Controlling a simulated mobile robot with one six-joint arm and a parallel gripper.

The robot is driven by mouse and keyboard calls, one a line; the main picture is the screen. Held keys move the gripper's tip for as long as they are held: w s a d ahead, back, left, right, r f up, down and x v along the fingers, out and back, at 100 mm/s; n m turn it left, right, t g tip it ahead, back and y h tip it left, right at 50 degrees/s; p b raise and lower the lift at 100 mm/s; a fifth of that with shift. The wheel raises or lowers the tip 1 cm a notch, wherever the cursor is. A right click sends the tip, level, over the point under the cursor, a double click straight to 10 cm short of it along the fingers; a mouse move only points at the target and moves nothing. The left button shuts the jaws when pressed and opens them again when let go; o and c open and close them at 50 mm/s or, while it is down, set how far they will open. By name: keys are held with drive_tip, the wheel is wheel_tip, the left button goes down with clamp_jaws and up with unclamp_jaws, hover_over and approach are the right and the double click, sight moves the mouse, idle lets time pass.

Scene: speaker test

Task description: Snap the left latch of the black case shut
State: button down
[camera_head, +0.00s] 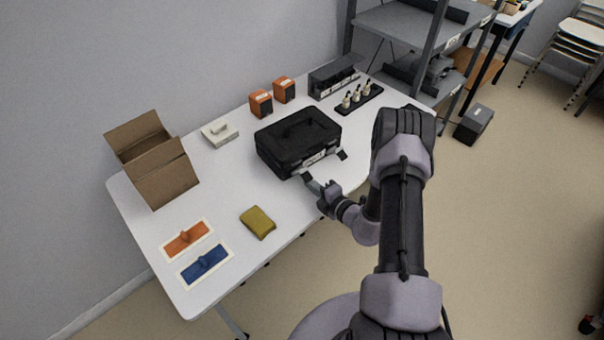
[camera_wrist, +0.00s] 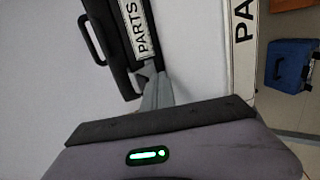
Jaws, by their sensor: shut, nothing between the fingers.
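The black case (camera_head: 290,137) stands closed on the white table, with its labelled front towards me. Its left latch (camera_head: 306,176) and right latch (camera_head: 342,155) stick out from the front. My gripper (camera_head: 314,186) is shut and empty, close in front of the left latch; I cannot tell whether it touches. In the wrist view, the grey fingers of my gripper (camera_wrist: 157,90) reach towards the case (camera_wrist: 104,38), near the end of its PARTS label (camera_wrist: 138,28). The fingers partly hide the latch there.
On the table (camera_head: 225,180) are an open cardboard box (camera_head: 165,172), a yellow sponge-like block (camera_head: 258,222), orange and blue pieces (camera_head: 205,263) on cards, two orange boxes (camera_head: 261,103) and a dark tray (camera_head: 360,100) with small bottles. The table edge runs below my gripper.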

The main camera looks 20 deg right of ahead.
idle(0.4)
drive_tip(key=shift+s+d+p, duration=0.15)
drive_tip(key=shift+s+d, duration=0.15)
drive_tip(key=shift+s, duration=0.8)
drive_tip(key=shift+s+d+p, duration=0.1)
drive_tip(key=shift+s+d, duration=0.2)
drive_tip(key=shift+s, duration=0.85)
drive_tip(key=shift+s+d+p, duration=0.15)
drive_tip(key=shift+s+d, duration=0.15)
drive_tip(key=shift+s, duration=0.8)
